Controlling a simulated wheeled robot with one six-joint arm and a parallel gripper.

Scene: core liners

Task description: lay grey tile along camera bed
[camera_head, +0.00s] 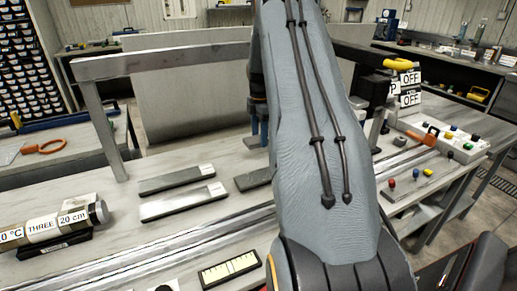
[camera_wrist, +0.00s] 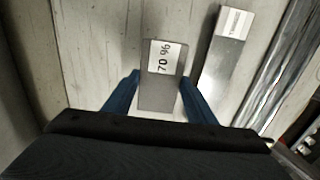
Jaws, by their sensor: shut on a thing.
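A grey tile (camera_wrist: 160,95) with a white "70 %" label lies between the blue fingers of my gripper (camera_wrist: 159,78), which is shut on it. A lighter grey tile (camera_wrist: 222,70) with a small label lies just to its right. In the head view a dark grey tile (camera_head: 176,180) and a lighter tile (camera_head: 184,203) lie side by side on the bench. A third dark tile (camera_head: 253,179) is partly hidden by my arm. My gripper is mostly hidden there too. I cannot tell for sure which part is the camera bed.
Long metal rails (camera_head: 160,253) run along the bench's near side, with a yellow scale card (camera_head: 230,269) in front. A metal frame (camera_head: 105,130) rises behind. A control box with coloured knobs (camera_head: 440,138) is at the right.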

